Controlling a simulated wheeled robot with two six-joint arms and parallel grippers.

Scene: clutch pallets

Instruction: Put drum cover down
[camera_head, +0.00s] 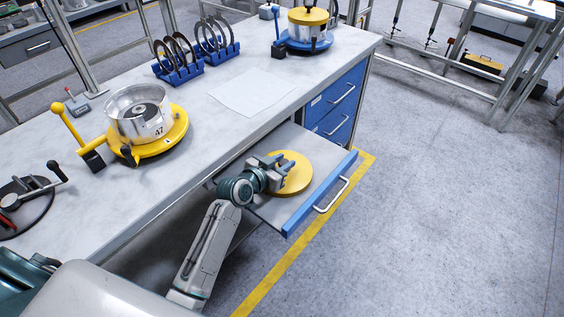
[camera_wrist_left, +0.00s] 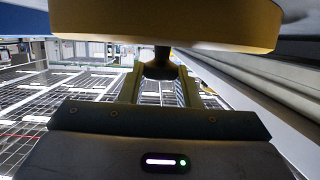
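The drum cover (camera_head: 296,181) is a round yellow disc over the open drawer (camera_head: 322,181), inside its front edge. I cannot tell for certain whether it rests on the drawer floor. My left gripper (camera_head: 281,166) reaches over the cover from the left. In the left wrist view the cover (camera_wrist_left: 165,25) fills the top, and its dark knob (camera_wrist_left: 160,70) sits between my left fingertips (camera_wrist_left: 160,78). The fingers look closed against the knob. My right gripper is not in view.
On the bench (camera_head: 195,125) stand a metal drum on a yellow base (camera_head: 140,115), blue racks with dark rings (camera_head: 180,72), a white sheet (camera_head: 250,91) and a yellow-topped drum on a blue base (camera_head: 308,30). The drawer front (camera_head: 318,195) has a handle.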

